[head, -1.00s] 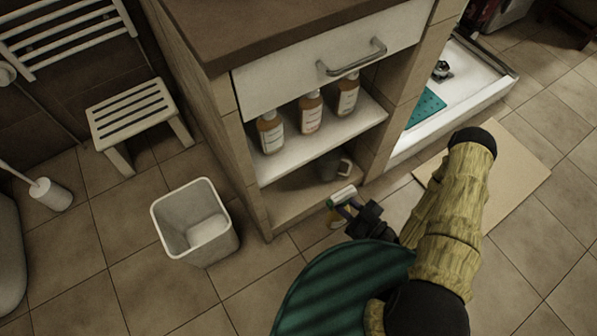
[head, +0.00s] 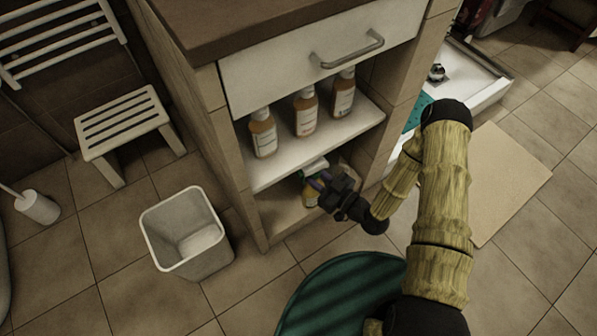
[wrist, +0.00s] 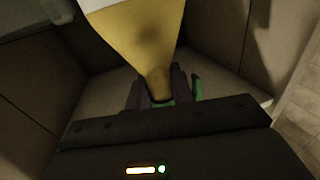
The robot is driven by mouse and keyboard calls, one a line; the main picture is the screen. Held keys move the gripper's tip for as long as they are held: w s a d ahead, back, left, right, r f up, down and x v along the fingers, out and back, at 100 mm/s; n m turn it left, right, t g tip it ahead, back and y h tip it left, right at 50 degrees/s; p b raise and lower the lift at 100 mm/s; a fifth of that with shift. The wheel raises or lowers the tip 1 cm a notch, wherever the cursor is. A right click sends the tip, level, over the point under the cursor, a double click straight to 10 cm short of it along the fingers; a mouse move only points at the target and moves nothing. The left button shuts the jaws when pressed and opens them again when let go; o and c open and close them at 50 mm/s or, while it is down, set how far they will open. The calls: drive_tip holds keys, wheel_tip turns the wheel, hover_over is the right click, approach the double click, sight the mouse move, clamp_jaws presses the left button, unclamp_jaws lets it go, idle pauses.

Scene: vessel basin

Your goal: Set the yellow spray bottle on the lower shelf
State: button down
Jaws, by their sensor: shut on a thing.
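The yellow spray bottle (head: 310,194) is in my gripper (head: 322,184), inside the opening of the lower shelf in the head view. In the wrist view the yellow bottle body (wrist: 142,30) fills the top middle, and its narrow neck sits between the fingers of my gripper (wrist: 158,92). The gripper is shut on it. The lower shelf (head: 275,213) is the bottom compartment of the cabinet, under the white shelf. Whether the bottle's base touches the lower shelf cannot be told. My gripper hides part of the bottle.
Several brown bottles with white labels (head: 304,112) stand on the white upper shelf (head: 275,170), close above my gripper. A grey mug seen earlier on the lower shelf is mostly hidden behind my gripper. A white bin (head: 187,235) stands on the floor left of the cabinet (head: 232,180).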

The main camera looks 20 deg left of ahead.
drive_tip(key=w+a+f+b, duration=0.3)
drive_tip(key=w+a+b, duration=0.1)
drive_tip(key=w+a, duration=0.1)
drive_tip(key=shift+a+b, duration=0.35)
drive_tip(key=shift+a, duration=0.1)
drive_tip(key=shift+f, duration=0.1)
drive_tip(key=f+b, duration=0.4)
drive_tip(key=shift+w+a, duration=0.1)
drive_tip(key=shift+w, duration=0.1)
drive_tip(key=shift+r, duration=0.1)
